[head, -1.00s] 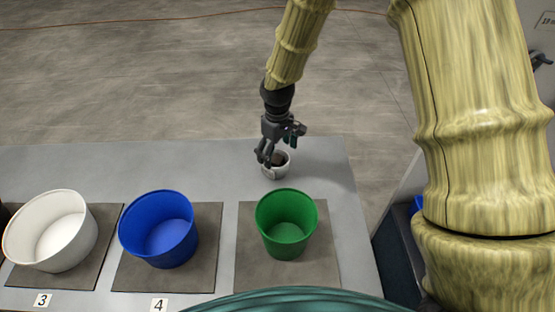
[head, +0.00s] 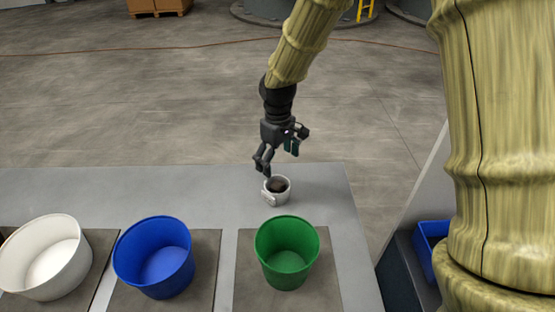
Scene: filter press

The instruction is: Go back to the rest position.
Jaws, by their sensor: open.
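My gripper (head: 277,163) hangs from my arm in the head view, pointing down above the back right of the grey table (head: 200,190). Its fingers are spread open with nothing between them. A small white cup (head: 279,197) with dark contents stands upright on the table just below the fingertips. Its handle is at the left, and a small gap shows between the cup and the fingers.
A green bucket (head: 287,252), a blue bucket (head: 154,257) and a white bucket (head: 46,257) stand on dark mats along the near side. A blue bin (head: 431,245) is at the right, beyond the table edge. Pallet boxes (head: 158,7) are far back.

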